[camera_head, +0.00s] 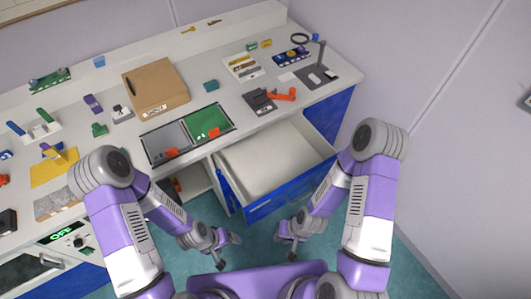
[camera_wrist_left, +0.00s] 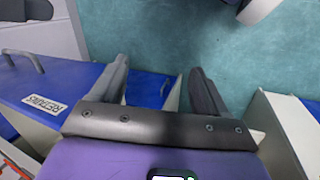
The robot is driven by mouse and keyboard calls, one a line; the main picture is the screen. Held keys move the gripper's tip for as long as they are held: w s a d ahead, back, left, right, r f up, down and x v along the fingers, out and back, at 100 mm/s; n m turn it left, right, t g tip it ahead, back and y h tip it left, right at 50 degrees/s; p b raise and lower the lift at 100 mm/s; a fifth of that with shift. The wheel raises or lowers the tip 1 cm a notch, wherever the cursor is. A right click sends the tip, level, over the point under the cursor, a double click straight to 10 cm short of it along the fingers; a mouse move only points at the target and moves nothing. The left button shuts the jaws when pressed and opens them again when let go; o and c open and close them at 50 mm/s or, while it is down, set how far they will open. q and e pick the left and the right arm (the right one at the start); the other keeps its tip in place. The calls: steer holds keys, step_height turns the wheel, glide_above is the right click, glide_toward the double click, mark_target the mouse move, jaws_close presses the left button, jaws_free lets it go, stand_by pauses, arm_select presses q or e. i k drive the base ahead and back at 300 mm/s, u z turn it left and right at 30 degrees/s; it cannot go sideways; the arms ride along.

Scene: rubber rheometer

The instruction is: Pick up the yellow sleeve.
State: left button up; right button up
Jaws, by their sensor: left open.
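No sleeve is clearly recognisable. Small yellow pieces lie on the bench in the head view: one at the back (camera_head: 188,30) and one near the back right (camera_head: 266,43). They are too small to tell whether either is the yellow sleeve. My left gripper (camera_head: 229,252) is low in front of the open drawer (camera_head: 268,158), away from the bench top. In the left wrist view my left gripper (camera_wrist_left: 158,67) is open, with nothing between its fingers. My right gripper (camera_head: 286,248) is low in front of the drawer's right side; its jaw opening is unclear.
The drawer, with its blue front, juts out below the bench and looks empty. A cardboard box (camera_head: 156,88), a grey-and-green tray (camera_head: 186,136), a yellow mat (camera_head: 42,176) and a dark stand (camera_head: 318,74) are on the bench. A label reading RETAINS (camera_wrist_left: 44,104) shows in the wrist view.

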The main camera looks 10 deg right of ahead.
mark_target(56, 156)
steer(key=u, duration=4.05)
steer(key=i, duration=2.15)
steer(key=z, duration=3.3)
